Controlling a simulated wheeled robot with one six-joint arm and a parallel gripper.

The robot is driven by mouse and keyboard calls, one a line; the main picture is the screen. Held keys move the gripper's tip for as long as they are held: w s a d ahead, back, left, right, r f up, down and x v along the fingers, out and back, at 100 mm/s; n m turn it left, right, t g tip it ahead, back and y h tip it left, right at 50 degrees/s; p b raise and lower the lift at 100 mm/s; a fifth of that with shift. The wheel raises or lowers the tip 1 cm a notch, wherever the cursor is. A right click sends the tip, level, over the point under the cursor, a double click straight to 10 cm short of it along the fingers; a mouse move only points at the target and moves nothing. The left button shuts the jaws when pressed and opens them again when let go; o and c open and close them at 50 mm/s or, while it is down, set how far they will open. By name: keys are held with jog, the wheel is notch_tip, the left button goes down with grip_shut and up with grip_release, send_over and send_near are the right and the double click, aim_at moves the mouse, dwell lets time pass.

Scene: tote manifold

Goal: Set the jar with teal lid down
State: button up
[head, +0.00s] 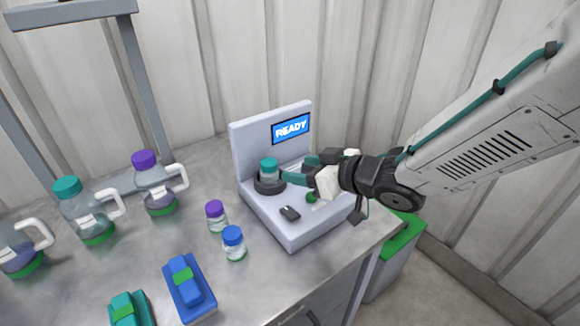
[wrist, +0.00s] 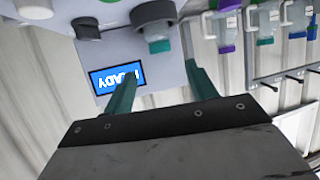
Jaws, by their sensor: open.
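The jar with teal lid (head: 269,172) stands upright in a dark round holder (head: 268,187) on the white machine (head: 285,225). In the wrist view, which is upside down, the jar (wrist: 158,36) shows ahead of the fingers, its teal lid towards them. My gripper (head: 293,171) comes in from the right with teal fingers beside the jar. In the wrist view my gripper (wrist: 160,69) has its fingers spread wide, with nothing between them and the jar just beyond the tips.
The machine's screen (head: 291,129) reads READY. A purple-lidded jar (head: 216,215) and a blue-lidded jar (head: 233,243) stand left of the machine. Several handled jugs stand farther left. A blue case (head: 188,289) lies near the front. A green-topped bin (head: 397,257) stands right of the bench.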

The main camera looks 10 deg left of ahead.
jog(key=shift+s+d+r, duration=0.1)
jog(key=shift+s+d, duration=0.05)
jog(key=shift+d, duration=0.15)
jog(key=w+d+r+m+t+h, duration=0.2)
jog(key=d+h, duration=0.1)
jog(key=d, duration=0.4)
jog(key=w+d+r+m+t+h, duration=0.1)
jog(key=w+d+r+m+h, duration=0.15)
jog(key=d, duration=0.45)
jog(key=s+d+r+m+h, duration=0.1)
jog(key=s+d+m+h, duration=0.15)
jog(key=d, duration=0.35)
jog(key=s+d+m+h, duration=0.1)
jog(key=d+h, duration=0.2)
jog(key=d, duration=0.3)
jog(key=s+d+r+m+g, duration=0.1)
jog(key=s+d+g, duration=0.3)
jog(key=s, duration=0.7)
jog(key=s+d+r+m+g+h, duration=0.1)
jog(key=s+d+m+g, duration=0.2)
jog(key=s, duration=0.8)
jog(key=shift+s+d+m+g, duration=0.25)
jog(key=shift+d+g, duration=0.25)
jog(key=shift+d, duration=0.5)
